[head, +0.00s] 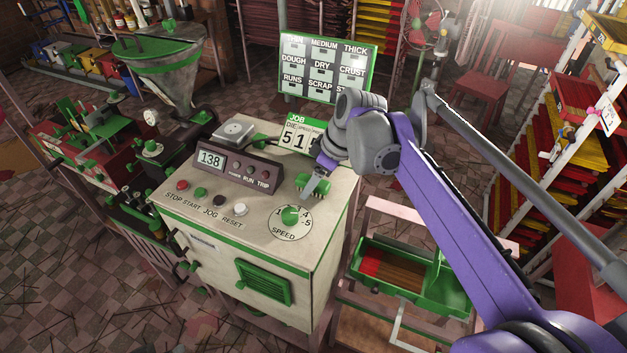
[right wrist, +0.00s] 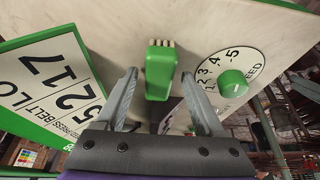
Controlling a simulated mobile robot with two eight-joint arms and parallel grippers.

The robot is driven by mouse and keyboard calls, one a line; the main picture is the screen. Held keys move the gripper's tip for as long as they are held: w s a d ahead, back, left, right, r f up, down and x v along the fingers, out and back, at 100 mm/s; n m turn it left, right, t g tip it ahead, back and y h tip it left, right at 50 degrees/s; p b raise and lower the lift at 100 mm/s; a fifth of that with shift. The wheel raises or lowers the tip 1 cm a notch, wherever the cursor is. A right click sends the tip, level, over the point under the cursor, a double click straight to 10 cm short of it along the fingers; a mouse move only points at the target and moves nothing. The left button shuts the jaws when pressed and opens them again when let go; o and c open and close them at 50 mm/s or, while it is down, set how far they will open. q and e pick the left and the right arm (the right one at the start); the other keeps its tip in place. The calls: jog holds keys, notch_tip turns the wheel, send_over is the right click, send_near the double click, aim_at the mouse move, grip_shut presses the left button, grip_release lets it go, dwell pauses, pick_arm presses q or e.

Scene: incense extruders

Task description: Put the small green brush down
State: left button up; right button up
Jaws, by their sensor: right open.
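The small green brush (head: 318,185) is on the pale top of the control cabinet (head: 262,190), beside the speed dial. In the right wrist view the brush (right wrist: 159,75) is a green block with pale bristles at its far end. My right gripper (head: 314,180) comes down over it from the right. In the right wrist view its two grey fingers (right wrist: 160,92) stand open on either side of the brush, with a gap at each side. The brush seems to rest on the cabinet top, though its contact is partly hidden. My left gripper is not in view.
A green speed knob (right wrist: 233,83) is close beside the brush. The job card stand (head: 297,135) is close behind. Buttons (head: 211,200) and a display box (head: 237,163) reading 138 fill the left. A green tray (head: 447,290) is on a lower stand at right.

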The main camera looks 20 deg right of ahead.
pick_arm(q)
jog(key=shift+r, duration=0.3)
pick_arm(e)
jog(key=v, duration=1)
jog(key=shift+r, duration=0.25)
jog(key=shift+f, duration=0.1)
